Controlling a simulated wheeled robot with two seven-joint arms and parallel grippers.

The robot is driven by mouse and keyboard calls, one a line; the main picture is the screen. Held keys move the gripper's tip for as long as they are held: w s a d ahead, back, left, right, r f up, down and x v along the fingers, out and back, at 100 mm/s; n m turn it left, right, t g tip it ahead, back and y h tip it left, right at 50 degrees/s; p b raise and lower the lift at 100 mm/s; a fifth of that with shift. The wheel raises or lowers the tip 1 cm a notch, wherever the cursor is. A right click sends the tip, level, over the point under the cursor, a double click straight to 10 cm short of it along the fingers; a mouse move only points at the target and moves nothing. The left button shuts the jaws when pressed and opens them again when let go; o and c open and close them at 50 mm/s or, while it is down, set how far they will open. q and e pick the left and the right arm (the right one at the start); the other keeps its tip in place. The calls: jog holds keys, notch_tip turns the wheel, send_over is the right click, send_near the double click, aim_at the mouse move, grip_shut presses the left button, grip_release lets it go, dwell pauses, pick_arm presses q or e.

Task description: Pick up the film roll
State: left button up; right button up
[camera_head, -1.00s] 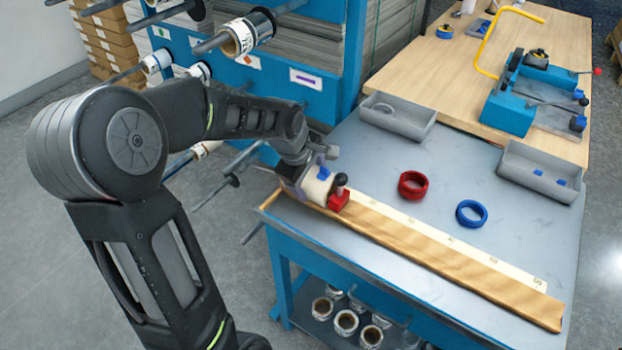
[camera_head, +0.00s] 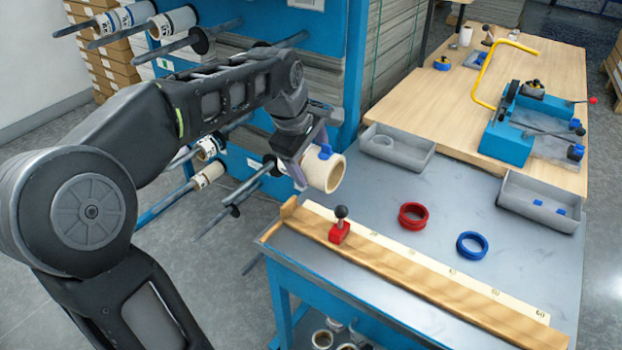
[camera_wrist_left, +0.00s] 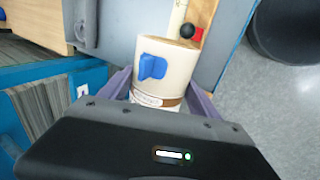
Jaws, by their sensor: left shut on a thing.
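The film roll (camera_head: 325,172) is a cream cylinder with a brown core end and a blue clip on it. My left gripper (camera_head: 304,160) is shut on the roll and holds it in the air above the far left end of the steel table. In the left wrist view the roll (camera_wrist_left: 165,70) sits between the purple fingers of the left gripper (camera_wrist_left: 158,92), blue clip facing the camera. My right gripper is not in view.
Below the roll, a wooden ruler board (camera_head: 430,274) with a red stop (camera_head: 340,231) lies along the table's front edge. A red ring (camera_head: 413,216), a blue ring (camera_head: 472,245) and grey trays (camera_head: 398,150) lie beyond. A rack with rolls on rods (camera_head: 205,40) stands at left.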

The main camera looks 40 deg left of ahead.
aim_at(312, 150)
pick_arm(q)
jog(key=shift+r, duration=1.55)
